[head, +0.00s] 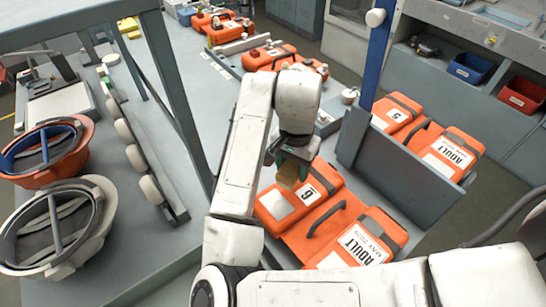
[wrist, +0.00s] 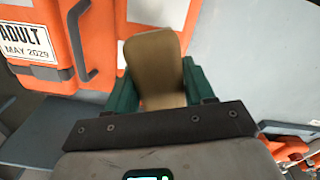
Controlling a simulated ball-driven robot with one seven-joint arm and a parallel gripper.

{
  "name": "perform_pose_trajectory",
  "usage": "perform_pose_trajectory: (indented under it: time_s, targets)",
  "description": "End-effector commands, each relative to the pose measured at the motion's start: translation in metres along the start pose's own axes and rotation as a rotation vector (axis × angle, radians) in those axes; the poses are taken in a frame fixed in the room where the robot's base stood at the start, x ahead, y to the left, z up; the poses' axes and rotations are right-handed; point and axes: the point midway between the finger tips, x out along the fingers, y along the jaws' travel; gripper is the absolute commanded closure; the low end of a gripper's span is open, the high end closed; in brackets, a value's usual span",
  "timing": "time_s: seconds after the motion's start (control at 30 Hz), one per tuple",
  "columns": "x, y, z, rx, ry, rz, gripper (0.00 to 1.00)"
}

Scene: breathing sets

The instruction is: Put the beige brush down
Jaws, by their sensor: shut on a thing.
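My gripper (head: 288,160) hangs in the middle of the head view, above the near orange case (head: 329,208) marked with a 6 and "ADULT". Its green fingers show in the wrist view (wrist: 157,78), one on each side of the beige brush (wrist: 153,55). The gripper is shut on the brush. The brush points away from the wrist as a flat, rounded beige block; no bristles can be made out. In the head view the brush (head: 288,175) shows small below the fingers, over the case. I cannot tell whether it touches the case.
More orange cases (head: 285,61) stand along the grey bench behind. An orange helmet (head: 75,130) and a white helmet (head: 100,220) lie at left. A blue post (head: 377,55) rises right of my arm.

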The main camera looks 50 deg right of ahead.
Motion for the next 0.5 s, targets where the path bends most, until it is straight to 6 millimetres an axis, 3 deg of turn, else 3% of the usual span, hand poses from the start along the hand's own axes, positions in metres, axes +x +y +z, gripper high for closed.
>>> perform_pose_trajectory:
  time_s: [0.5]
  targets:
    - [0.048, -0.083, -0.043, -0.001, -0.001, 0.005, 0.8]
